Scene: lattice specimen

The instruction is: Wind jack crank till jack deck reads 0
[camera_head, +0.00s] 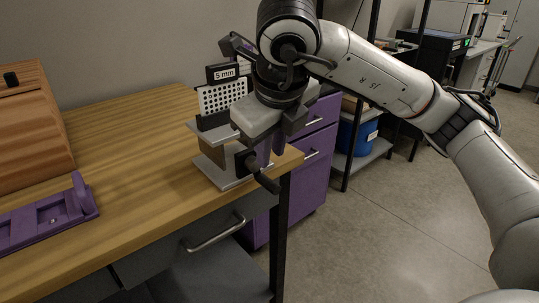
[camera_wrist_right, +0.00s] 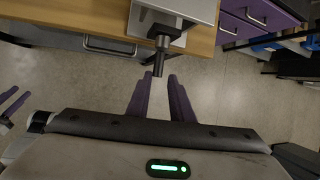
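The jack (camera_head: 215,172) stands at the table's right end, with a grey deck and base. A white perforated plate (camera_head: 222,96) stands above its deck, and a dark sign (camera_head: 223,73) behind it reads "5 mm". The dark jack crank (camera_head: 263,180) sticks out from the jack's front; it also shows in the wrist view (camera_wrist_right: 159,60). My right gripper (camera_wrist_right: 159,79) is open, its purple fingers on either side of the crank handle's end, with gaps visible. In the head view the wrist hides part of the jack. My left gripper (camera_wrist_right: 10,104) shows small at the wrist view's left edge, fingers apart.
A purple tray-like fixture (camera_head: 45,218) and a wooden box (camera_head: 30,125) are on the left of the table (camera_head: 135,150). A drawer handle (camera_head: 215,234) projects from the table's front. Purple drawers (camera_head: 312,150) and a shelf rack stand behind on the right.

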